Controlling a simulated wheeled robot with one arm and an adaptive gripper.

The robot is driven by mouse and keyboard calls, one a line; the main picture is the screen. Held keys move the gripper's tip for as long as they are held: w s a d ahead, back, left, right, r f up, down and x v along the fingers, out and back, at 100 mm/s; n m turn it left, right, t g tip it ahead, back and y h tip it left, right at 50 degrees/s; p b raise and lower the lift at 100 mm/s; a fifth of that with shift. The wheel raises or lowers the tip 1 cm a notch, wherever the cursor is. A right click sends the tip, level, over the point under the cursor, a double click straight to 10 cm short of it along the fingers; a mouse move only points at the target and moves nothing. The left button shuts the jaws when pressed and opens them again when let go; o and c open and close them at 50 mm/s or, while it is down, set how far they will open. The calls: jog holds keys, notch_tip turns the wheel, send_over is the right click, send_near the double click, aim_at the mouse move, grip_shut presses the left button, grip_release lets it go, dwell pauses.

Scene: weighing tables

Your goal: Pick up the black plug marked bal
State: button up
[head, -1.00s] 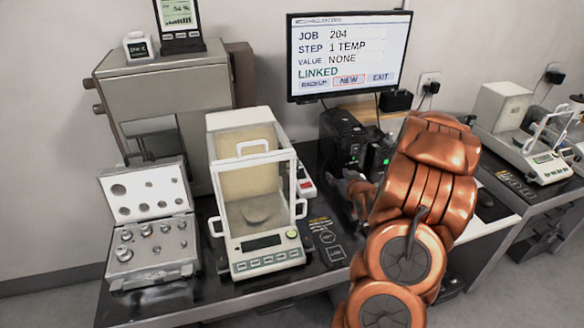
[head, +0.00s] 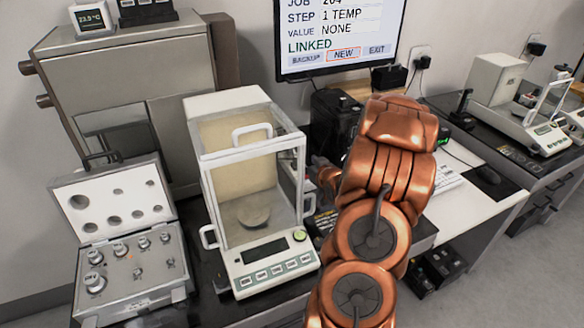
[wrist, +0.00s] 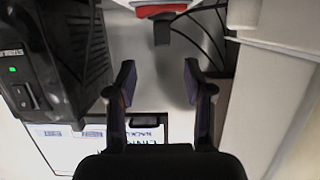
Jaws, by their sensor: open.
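My gripper (wrist: 160,85) shows in the wrist view with its two dark fingers apart and nothing between them. A black plug-like piece (wrist: 162,31) lies beyond the fingertips, near the top middle of that view, below a white strip with red and blue parts (wrist: 160,6). No "bal" marking can be read on it, so I cannot tell if it is the named plug. In the head view my copper arm hides the gripper and the area around it.
A black box with a green light (wrist: 50,60) stands close left of my gripper in the wrist view; dark cables (wrist: 210,25) run at upper right. In the head view, the glass-doored balance (head: 262,250) and weight case (head: 130,275) stand left of my arm, below the monitor (head: 340,35).

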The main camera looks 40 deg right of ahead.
jog(key=shift+p+x, duration=0.3)
jog(key=shift+x, duration=1.2)
jog(key=shift+p+x, duration=1.15)
jog(key=shift+x, duration=0.2)
jog(key=shift+p+x, duration=0.35)
jog(key=shift+x, duration=0.8)
jog(key=shift+a, duration=0.1)
jog(key=shift+f, duration=0.1)
grip_shut()
